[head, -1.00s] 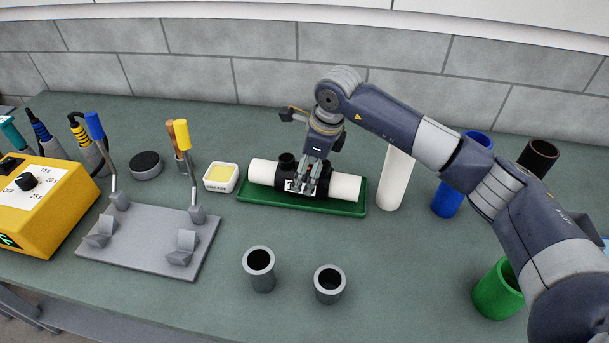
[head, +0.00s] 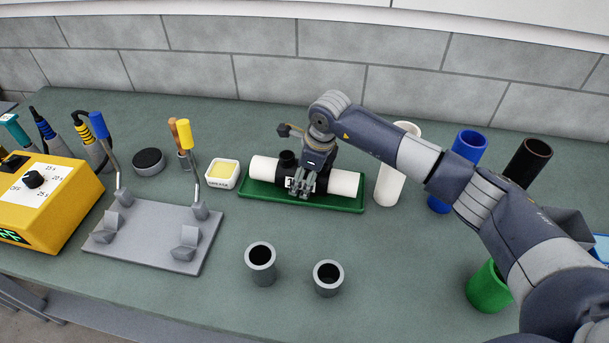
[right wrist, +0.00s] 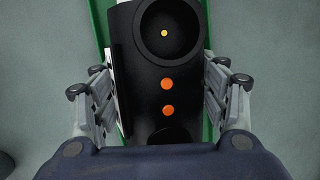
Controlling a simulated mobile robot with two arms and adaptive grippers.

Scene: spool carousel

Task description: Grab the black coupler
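The black coupler (head: 286,159) lies in the green tray (head: 254,198) with a white pipe (head: 264,167) out of its left end and another white pipe (head: 345,183) out of its right end. A short round port stands up from it. My right gripper (head: 303,190) is over the coupler from above and partly hides it. In the right wrist view the coupler (right wrist: 162,95), with two orange dots, sits between the spread fingers of my right gripper (right wrist: 157,80). The fingers flank it closely; a firm grip does not show. My left gripper is out of view.
A grey stand (head: 150,235) and yellow control box (head: 45,200) are at left. A yellow sponge dish (head: 222,174) sits beside the tray. Two grey cups (head: 261,266) (head: 328,278) stand in front. White (head: 389,187), blue (head: 440,204) and green (head: 487,291) tubes stand right.

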